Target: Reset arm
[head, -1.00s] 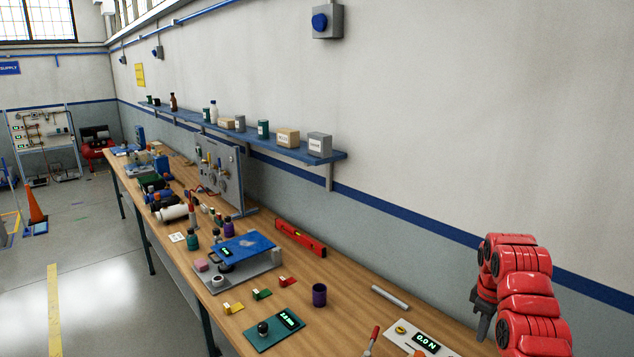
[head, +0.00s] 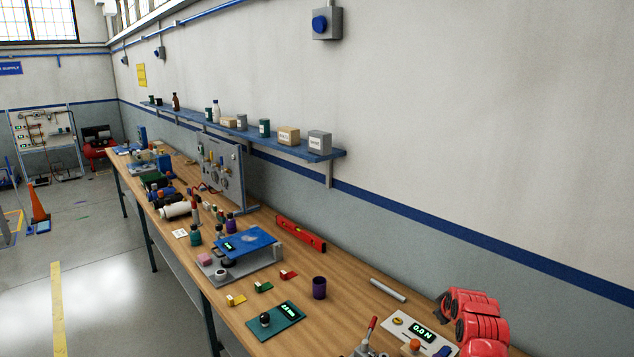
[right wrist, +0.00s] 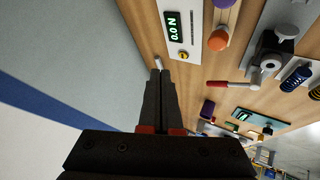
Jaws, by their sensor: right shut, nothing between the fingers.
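My right arm is red and shows at the lower right of the head view, low beside the wall at the bench's near end. Only a small dark part of the right gripper (head: 443,306) shows there, at the arm's left end. In the right wrist view the two black fingers of the right gripper (right wrist: 160,74) are together with nothing between them. Their tips appear near a light grey rod (right wrist: 158,62), which also lies on the bench in the head view (head: 388,290). My left gripper is not in view.
The wooden bench (head: 345,270) runs along the wall. Near the right arm are a force display panel (head: 408,328), a red-handled tool (head: 371,328) and a purple cup (head: 319,288). A red level (head: 300,234) lies farther back. A blue shelf (head: 335,154) juts from the wall above.

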